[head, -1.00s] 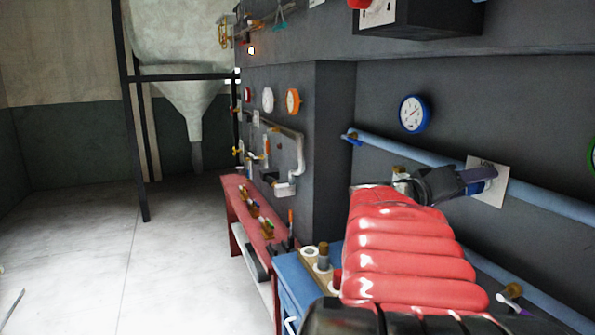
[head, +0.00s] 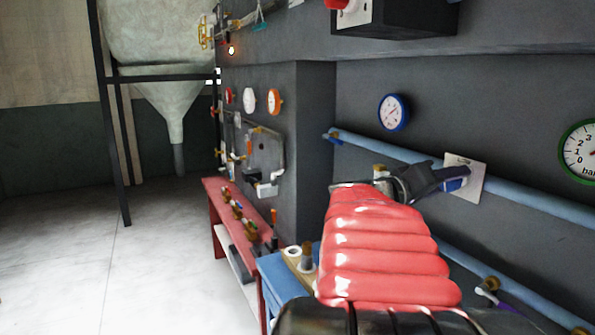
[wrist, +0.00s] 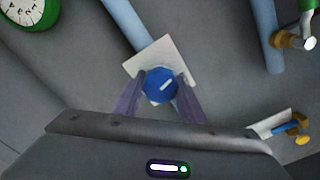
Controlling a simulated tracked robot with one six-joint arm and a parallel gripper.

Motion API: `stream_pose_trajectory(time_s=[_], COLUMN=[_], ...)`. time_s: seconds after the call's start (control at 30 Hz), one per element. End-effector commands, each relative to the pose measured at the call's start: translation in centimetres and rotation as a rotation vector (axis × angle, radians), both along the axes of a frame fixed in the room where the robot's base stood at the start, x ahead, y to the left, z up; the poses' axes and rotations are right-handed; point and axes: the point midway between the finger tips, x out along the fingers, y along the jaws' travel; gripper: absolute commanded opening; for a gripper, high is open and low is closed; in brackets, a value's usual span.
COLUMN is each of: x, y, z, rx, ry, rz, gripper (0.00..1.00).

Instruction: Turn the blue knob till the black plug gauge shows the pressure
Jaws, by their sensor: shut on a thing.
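The blue knob (wrist: 160,85) sits in front of a square white plate (wrist: 138,68) on the wall, with a white mark on its face pointing up and right in the wrist view. My gripper (wrist: 160,80) is shut on it, one purple finger on each side. In the head view my gripper (head: 452,182) reaches the white plate (head: 466,166) on the blue pipe; the knob is mostly hidden there. I cannot tell which gauge is the black plug one. A green-rimmed gauge (head: 582,152) is cut by the right edge, and a blue-rimmed gauge (head: 393,112) hangs above the pipe.
A blue pipe (head: 375,150) runs along the dark wall. Brass fittings (wrist: 292,40) sit on another pipe. A blue cabinet (head: 272,275) and a red bench (head: 222,205) stand along the wall. The floor (head: 60,270) at left is clear.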

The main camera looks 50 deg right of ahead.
Motion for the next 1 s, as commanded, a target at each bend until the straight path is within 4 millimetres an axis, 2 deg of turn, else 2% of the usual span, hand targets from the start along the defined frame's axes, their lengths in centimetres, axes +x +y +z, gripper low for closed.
stream_pose_trajectory(time_s=[0.2,0.53,0.57,0.8,1.0], x=[0.21,0.25,0.24,0.18,0.12], y=[-0.05,-0.05,-0.05,-0.04,-0.02], z=[-0.34,-0.42,-0.42,-0.28,-0.19], rx=[0.046,0.055,0.055,0.052,0.05], ry=[0.092,0.109,0.109,0.108,0.108], rz=[0.004,0.006,0.006,0.004,0.002], gripper=[0.14,0.14,0.37,0.54,0.55])
